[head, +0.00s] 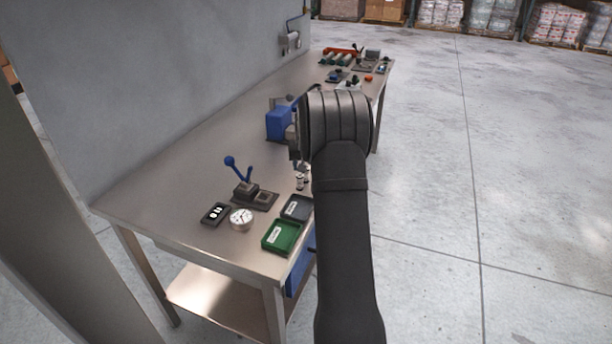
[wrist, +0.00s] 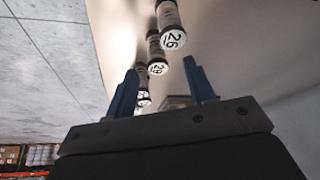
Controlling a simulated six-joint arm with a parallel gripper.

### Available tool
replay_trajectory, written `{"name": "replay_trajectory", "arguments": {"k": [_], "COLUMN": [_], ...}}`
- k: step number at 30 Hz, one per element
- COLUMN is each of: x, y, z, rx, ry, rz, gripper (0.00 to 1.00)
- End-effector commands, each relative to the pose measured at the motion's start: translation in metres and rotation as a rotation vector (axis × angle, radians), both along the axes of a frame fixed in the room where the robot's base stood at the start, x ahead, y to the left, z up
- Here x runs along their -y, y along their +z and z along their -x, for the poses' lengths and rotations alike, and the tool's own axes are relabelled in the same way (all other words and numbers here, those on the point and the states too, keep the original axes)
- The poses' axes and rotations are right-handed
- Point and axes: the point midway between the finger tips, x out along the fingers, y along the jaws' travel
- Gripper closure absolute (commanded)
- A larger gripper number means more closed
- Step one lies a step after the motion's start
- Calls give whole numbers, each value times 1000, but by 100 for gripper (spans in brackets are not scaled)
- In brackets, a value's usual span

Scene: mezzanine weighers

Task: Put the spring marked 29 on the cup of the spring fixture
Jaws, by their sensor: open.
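Several small springs with white marked ends stand in a row in the wrist view. The nearest is marked 26 (wrist: 172,38). The middle spring (wrist: 157,68) has a mark that looks like 29, though it is small. A farther one (wrist: 143,98) has a mark I cannot read. My gripper (wrist: 160,70) is open, with the middle spring showing between its fingertips; I cannot tell its distance. In the head view the springs (head: 300,181) stand on the bench beside my arm, which hides part of them. I cannot tell for certain which device is the spring fixture; its cup is not discernible.
On the steel bench (head: 160,186) stand a device with a blue lever (head: 238,168), a round dial (head: 242,219), a black box (head: 215,214), a green tray (head: 281,237), a grey tray (head: 297,208) and a blue machine (head: 279,124). A wall (head: 130,90) borders the bench's left.

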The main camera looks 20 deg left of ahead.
Motion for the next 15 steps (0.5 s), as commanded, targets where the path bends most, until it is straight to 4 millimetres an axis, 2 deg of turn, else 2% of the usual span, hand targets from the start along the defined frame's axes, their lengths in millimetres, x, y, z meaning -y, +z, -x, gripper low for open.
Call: {"name": "replay_trajectory", "arguments": {"k": [7, 15], "x": [-3, -5], "y": [-35, -40], "z": [-13, -16], "rx": [-2, 1], "ry": [0, 0], "rz": [1, 0], "gripper": [51, 51]}}
